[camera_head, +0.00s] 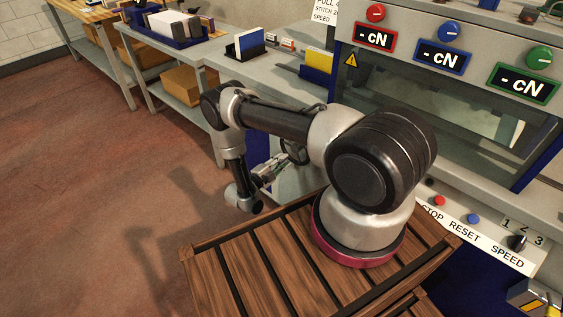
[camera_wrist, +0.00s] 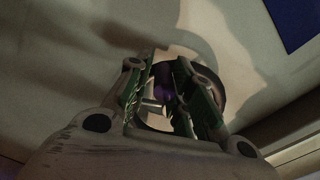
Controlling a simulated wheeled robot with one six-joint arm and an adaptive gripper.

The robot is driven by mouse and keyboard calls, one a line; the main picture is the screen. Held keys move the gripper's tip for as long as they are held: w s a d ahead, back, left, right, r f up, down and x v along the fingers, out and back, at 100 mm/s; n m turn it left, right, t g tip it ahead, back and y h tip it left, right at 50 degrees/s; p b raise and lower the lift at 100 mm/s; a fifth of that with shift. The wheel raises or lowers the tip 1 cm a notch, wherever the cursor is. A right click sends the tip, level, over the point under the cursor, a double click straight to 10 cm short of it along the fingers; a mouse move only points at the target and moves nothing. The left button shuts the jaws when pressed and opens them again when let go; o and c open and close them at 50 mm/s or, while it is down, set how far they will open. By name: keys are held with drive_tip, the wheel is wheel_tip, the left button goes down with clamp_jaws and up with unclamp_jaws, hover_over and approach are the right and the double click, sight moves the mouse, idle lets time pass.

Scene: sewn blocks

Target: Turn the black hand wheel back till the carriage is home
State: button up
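The black hand wheel (camera_head: 294,152) is on the side of the grey machine, partly hidden behind my arm. My gripper (camera_head: 268,174) is low beside the wheel, pointing at it. In the wrist view the wheel's dark rim (camera_wrist: 219,78) shows behind the green-lined fingers of my gripper (camera_wrist: 165,80). A small purple piece (camera_wrist: 163,78), perhaps the wheel's handle, shows between the fingers. I cannot tell whether both fingers press on it. I cannot make out for certain which part is the carriage.
The grey bench holds a blue-and-white block (camera_head: 250,43) and a yellow-and-blue block (camera_head: 318,62). The machine panel has knobs over "cN" displays (camera_head: 441,56). A STOP button (camera_head: 440,201) and a RESET button (camera_head: 473,219) sit in front. The floor at left is clear.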

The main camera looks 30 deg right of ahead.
drive_tip(key=v, duration=1.2)
drive_tip(key=shift+r, duration=0.15)
idle(0.4)
